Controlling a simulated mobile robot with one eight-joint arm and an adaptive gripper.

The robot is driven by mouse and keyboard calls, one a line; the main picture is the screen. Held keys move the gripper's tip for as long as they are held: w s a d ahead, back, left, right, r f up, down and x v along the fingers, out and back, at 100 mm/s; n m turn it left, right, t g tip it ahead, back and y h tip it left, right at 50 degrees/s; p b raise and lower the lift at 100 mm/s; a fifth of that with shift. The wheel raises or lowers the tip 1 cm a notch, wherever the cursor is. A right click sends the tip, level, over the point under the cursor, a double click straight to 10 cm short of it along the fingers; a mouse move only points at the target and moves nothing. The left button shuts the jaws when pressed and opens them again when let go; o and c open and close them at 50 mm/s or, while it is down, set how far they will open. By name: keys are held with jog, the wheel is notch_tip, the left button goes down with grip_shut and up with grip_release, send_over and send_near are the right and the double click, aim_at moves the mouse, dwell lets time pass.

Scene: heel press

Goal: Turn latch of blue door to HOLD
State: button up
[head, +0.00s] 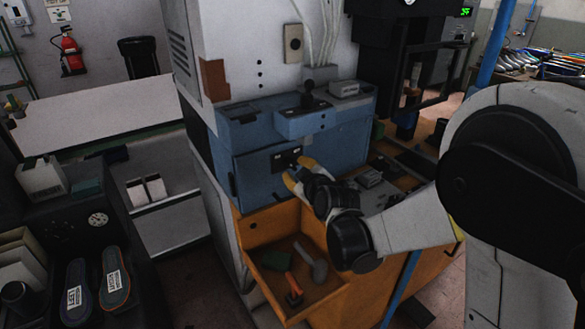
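The blue door (255,182) is on the front of the machine, below a blue ledge, and looks closed. A black latch plate (283,159) with small pale marks sits on its upper right part. My gripper (294,170) is in front of the door at the lower right of this plate, its yellow fingers close to it. The fingers hide the latch handle, so its setting and any contact cannot be told. A small gap seems to show between the fingertips, but whether they hold the latch is unclear.
A black lever (308,97) stands on the ledge above. Shoe soles marked LEFT (75,292) and RIGHT lie at the lower left.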

aim_at(292, 166)
jog(key=b+x, duration=0.1)
jog(key=x, duration=0.4)
jog(key=shift+w, duration=0.25)
grip_shut()
